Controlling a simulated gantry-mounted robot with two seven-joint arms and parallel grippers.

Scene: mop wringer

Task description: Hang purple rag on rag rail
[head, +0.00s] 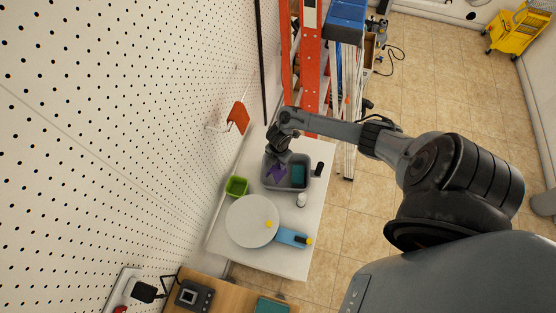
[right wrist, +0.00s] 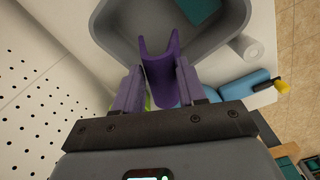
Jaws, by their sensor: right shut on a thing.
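The purple rag (head: 276,173) hangs from my right gripper (head: 279,156) over the left part of a grey bin (head: 308,181) on the white table. In the right wrist view the rag (right wrist: 160,72) is pinched between the two fingers of the right gripper (right wrist: 158,88), with its forked end toward the bin (right wrist: 112,30). A thin rail (head: 218,128) sticks out from the pegboard wall, left of and apart from the gripper. An orange-red rag (head: 238,117) hangs over it. My left gripper is out of view.
A teal item (head: 298,174) lies in the bin. A green box (head: 236,187), a round white lid-like disc (head: 250,222), a blue item (head: 290,237) and a white roll (head: 301,200) stand nearby. An orange ladder (head: 311,65) is behind the table.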

